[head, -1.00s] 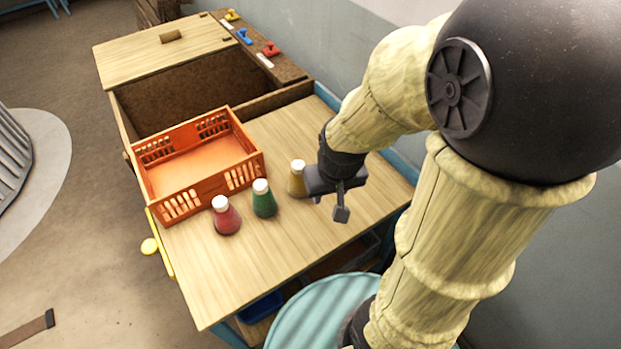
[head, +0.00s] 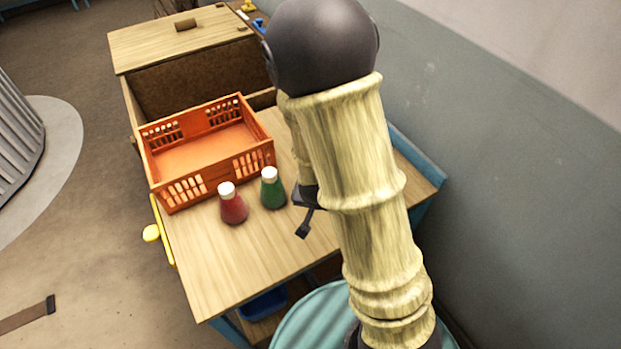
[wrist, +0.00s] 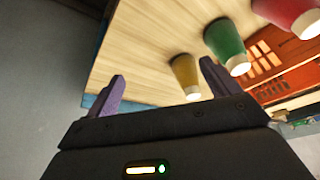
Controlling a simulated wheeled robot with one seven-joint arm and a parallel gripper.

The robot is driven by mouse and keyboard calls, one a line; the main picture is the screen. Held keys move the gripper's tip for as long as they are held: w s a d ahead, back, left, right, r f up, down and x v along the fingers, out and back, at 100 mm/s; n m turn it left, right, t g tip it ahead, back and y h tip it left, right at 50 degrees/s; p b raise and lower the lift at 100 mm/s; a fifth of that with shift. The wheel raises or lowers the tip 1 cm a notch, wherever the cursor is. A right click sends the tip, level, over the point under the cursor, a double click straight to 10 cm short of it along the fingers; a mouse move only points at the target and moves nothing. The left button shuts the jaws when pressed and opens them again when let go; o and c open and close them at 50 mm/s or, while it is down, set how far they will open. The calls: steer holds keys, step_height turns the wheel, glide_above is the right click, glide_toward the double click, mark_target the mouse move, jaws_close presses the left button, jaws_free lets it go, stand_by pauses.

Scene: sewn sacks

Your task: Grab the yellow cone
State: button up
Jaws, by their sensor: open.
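The yellow cone (wrist: 186,75) has a white top and stands on the wooden table in the wrist view. It is hidden behind my arm in the head view. My gripper (wrist: 160,92) is open and empty. The cone appears beyond the fingers, nearer the right finger in the picture. In the head view, my gripper (head: 304,215) is partly hidden by my arm, to the right of the green cone.
A green cone (head: 272,190) and a red cone (head: 232,205) stand side by side in front of an orange crate (head: 165,198). The front part of the wooden table (head: 225,275) is clear. A grey wall (head: 500,170) stands on the right.

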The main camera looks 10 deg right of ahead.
steer(key=w+f+t+h+b, duration=0.1)
steer(key=f+t+b, duration=0.1)
steer(key=f, duration=0.2)
steer(key=w+d+f+t+h+b, duration=0.1)
steer(key=w+f+t+h+b, duration=0.1)
steer(key=f+b, duration=0.1)
steer(key=w+f+t+h+b, duration=0.1)
steer(key=w+f+t+b, duration=0.1)
steer(key=f, duration=0.4)
steer(key=shift+w+d+m+t+b, duration=0.2)
steer(key=shift+m+t+b, duration=0.15)
steer(key=shift+b, duration=0.25)
steer(key=a+t, duration=0.1)
steer(key=w+n+t+b, duration=0.1)
steer(key=a+r+n+t+b, duration=0.1)
steer(key=t, duration=0.1)
steer(key=shift+w+a+y, duration=0.25)
steer(key=shift+a+y, duration=0.05)
steer(key=shift+y, duration=0.1)
steer(key=shift+w+a+r+t, duration=0.1)
steer(key=shift+a+r+t, duration=0.15)
steer(key=shift+t, duration=0.1)
steer(key=x, duration=1.2)
steer(key=shift+w+f, duration=0.1)
